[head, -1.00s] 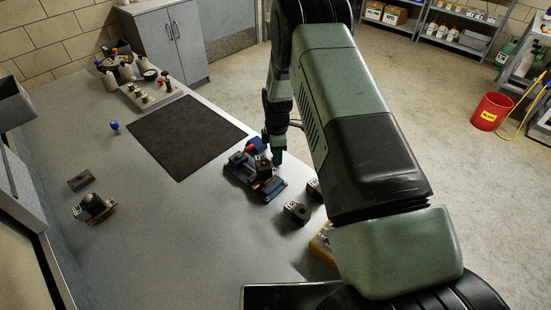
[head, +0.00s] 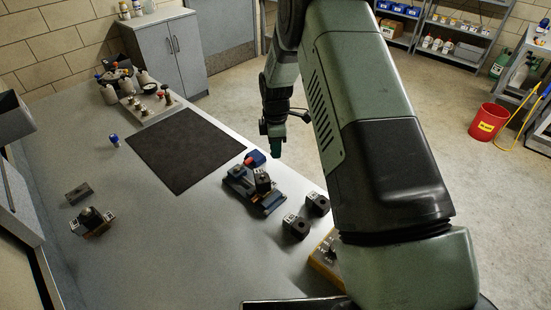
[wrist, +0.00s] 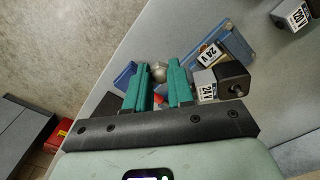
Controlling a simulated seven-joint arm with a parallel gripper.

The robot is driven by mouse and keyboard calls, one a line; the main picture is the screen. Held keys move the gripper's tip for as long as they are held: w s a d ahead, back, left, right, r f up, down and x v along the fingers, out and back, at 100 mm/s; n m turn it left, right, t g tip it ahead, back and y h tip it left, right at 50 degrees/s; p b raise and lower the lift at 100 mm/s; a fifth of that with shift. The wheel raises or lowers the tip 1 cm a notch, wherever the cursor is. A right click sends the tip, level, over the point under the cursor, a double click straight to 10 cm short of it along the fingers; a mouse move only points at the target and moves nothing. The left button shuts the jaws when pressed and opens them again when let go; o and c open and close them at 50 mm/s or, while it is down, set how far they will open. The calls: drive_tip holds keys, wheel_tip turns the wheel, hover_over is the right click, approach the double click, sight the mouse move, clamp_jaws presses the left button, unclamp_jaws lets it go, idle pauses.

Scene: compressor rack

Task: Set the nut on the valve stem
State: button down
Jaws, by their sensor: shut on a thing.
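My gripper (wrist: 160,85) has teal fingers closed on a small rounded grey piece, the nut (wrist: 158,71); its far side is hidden. In the head view my gripper (head: 277,150) hangs above and beyond the blue valve body (head: 240,185), clear of it; the nut is too small to make out there. A dark coil (head: 263,181) stands on the valve body. In the wrist view the coil (wrist: 232,76), labelled 24 V, is right of the fingers, with a round dark end, seemingly the valve stem (wrist: 238,90). The nut is apart from it.
Two loose dark coils (head: 296,227) (head: 317,204) and a yellow box (head: 322,262) lie near the bench's right edge. A blue piece (head: 258,156) with a red part sits behind the valve body. The dark mat (head: 185,145) is bare. Another valve assembly (head: 92,221) stands at left.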

wheel_tip(320, 180, up, 3)
drive_tip(key=s+a, duration=0.1)
drive_tip(key=s, duration=0.1)
wheel_tip(320, 180, up, 4)
hover_over(264, 179)
drive_tip(key=shift+w+f, duration=0.1)
drive_tip(key=shift+f, duration=2.05)
drive_tip(key=shift+f, duration=0.25)
drive_tip(key=shift+f, duration=0.35)
drive_tip(key=shift+f, duration=0.3)
drive_tip(key=c, duration=0.5)
unclamp_jaws()
